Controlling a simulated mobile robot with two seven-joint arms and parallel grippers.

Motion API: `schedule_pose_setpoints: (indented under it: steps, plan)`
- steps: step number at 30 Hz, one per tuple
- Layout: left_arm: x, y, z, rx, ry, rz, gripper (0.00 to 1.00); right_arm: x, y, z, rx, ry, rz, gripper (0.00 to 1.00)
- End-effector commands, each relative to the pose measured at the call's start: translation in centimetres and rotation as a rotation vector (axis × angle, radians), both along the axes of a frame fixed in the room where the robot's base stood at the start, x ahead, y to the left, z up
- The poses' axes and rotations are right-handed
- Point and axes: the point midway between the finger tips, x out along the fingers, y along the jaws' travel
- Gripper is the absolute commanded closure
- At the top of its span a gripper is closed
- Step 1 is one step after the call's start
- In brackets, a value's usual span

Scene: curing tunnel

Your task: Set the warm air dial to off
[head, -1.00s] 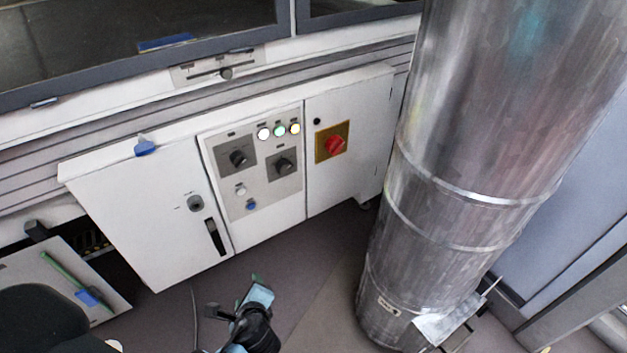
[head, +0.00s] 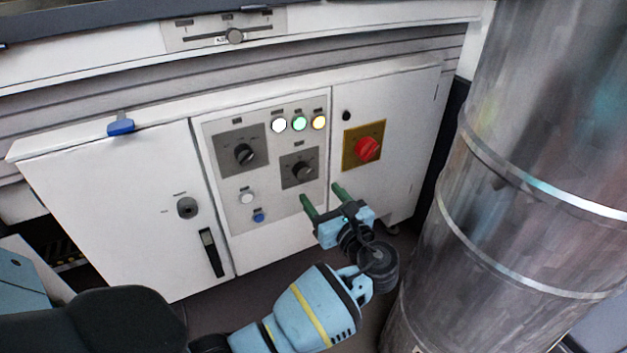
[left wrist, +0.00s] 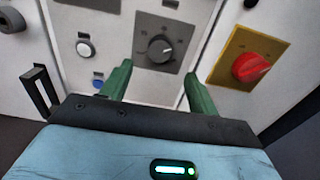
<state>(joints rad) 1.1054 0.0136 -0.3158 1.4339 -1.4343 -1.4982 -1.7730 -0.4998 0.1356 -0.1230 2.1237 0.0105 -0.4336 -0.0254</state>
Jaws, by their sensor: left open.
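The control panel on the white cabinet has two black dials on grey plates, an upper left dial (head: 244,153) and a lower right dial (head: 302,170). Their labels are too small to read, so I cannot tell which is the warm air dial. My left gripper (head: 322,194) is open and empty, its green fingers pointing at the panel just below and right of the lower right dial. In the left wrist view this dial (left wrist: 160,48) shows ahead, between the fingertips (left wrist: 158,82) and apart from them. My right gripper is not in view.
A red rotary switch (head: 367,148) on a yellow plate sits right of the dials. White, green and yellow lamps (head: 299,123) are above; a white button (head: 246,198) and a blue button (head: 258,217) are below left. A large metal duct (head: 540,180) stands close on the right.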

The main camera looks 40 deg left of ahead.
Motion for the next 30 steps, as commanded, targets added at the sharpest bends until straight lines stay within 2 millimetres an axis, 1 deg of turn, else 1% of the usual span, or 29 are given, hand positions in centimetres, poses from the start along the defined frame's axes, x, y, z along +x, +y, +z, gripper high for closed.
schedule_pose_setpoints:
  steps: [5,12,15,18,23,29,30]
  plan:
    - [0.5,1.3,-0.1,0.001,-0.001,0.001,0.4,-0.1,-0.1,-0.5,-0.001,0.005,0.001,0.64]
    - [1.9,4.6,-0.3,-0.001,0.0,0.001,0.4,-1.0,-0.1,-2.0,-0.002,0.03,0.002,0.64]
    - [2.4,5.8,-0.3,0.0,0.0,0.0,0.4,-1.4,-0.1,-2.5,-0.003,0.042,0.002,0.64]
    - [2.7,6.6,-0.2,-0.002,0.001,0.0,0.4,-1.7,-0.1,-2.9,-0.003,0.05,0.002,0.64]
    - [2.9,7.2,-0.1,-0.001,0.0,-0.001,0.4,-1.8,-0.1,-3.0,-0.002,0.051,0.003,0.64]
    - [2.9,7.2,-0.1,-0.002,0.0,-0.002,0.4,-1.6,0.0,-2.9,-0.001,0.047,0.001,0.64]
    - [2.9,7.2,-0.1,-0.002,0.0,-0.002,0.41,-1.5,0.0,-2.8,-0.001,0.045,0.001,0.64]
